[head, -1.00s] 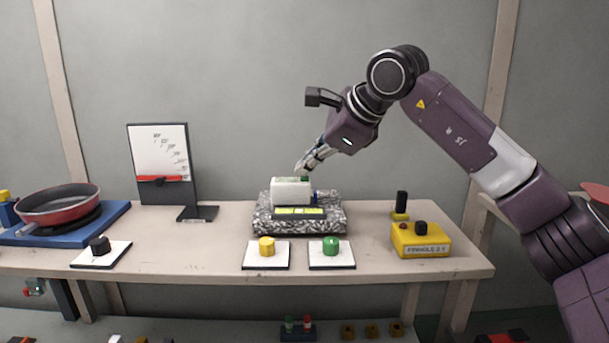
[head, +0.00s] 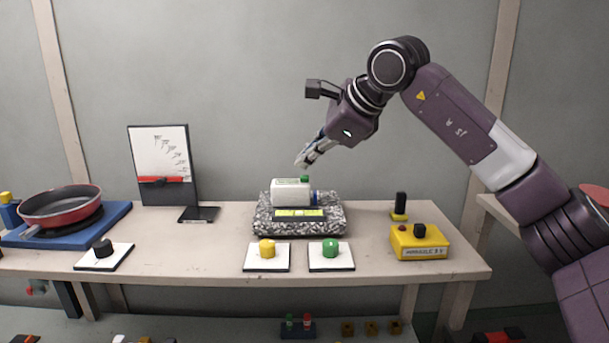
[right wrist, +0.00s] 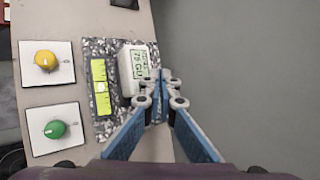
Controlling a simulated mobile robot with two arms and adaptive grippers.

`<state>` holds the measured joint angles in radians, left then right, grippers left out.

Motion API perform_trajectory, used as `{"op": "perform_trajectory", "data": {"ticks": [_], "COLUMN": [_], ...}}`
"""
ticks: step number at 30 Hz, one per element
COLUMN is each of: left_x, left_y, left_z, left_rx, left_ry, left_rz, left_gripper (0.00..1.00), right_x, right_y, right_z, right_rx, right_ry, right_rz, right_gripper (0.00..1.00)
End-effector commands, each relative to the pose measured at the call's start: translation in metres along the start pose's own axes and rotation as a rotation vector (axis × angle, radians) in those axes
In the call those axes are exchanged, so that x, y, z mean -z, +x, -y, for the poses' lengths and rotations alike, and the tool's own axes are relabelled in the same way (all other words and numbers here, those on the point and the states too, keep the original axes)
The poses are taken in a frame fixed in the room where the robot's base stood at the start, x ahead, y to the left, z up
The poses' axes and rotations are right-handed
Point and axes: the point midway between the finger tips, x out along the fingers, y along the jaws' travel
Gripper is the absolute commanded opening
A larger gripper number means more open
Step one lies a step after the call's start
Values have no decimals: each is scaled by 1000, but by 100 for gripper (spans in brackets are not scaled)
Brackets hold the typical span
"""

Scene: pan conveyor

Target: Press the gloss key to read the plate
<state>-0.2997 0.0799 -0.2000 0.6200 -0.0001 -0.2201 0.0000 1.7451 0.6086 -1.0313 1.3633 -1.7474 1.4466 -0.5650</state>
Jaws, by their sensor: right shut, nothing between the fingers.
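A white gloss meter (head: 290,192) lies on a grey speckled plate (head: 262,222) on the bench. It has a green part on top and a blue part at its right end in the head view. In the right wrist view the meter (right wrist: 127,82) shows a lit green display (right wrist: 140,64) that appears to read 75 GU. My right gripper (head: 301,161) is shut and empty, a little above the meter and apart from it. In the right wrist view its fingertips (right wrist: 160,76) overlap the meter's edge and hide part of it. My left gripper is out of view.
A yellow-green level bar (head: 299,214) lies along the plate's front. A yellow knob (head: 267,248) and a green knob (head: 330,248) stand in front. A yellow box (head: 420,242) is at right, a red pan (head: 60,207) and chart stand (head: 160,165) at left.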

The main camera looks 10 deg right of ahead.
Motion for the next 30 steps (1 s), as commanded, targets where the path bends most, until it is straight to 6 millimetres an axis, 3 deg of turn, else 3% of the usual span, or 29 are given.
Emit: {"op": "perform_trajectory", "data": {"ticks": [15, 30], "left_x": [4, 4], "left_y": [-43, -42], "left_z": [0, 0], "left_rx": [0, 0], "left_ry": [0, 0], "left_rz": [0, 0], "left_gripper": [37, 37], "right_x": [-25, -25], "right_y": [-35, -34], "right_z": [25, 25], "right_rx": [0, 0], "right_ry": [-1, 0], "right_rz": [0, 0], "right_gripper": [0, 0]}}
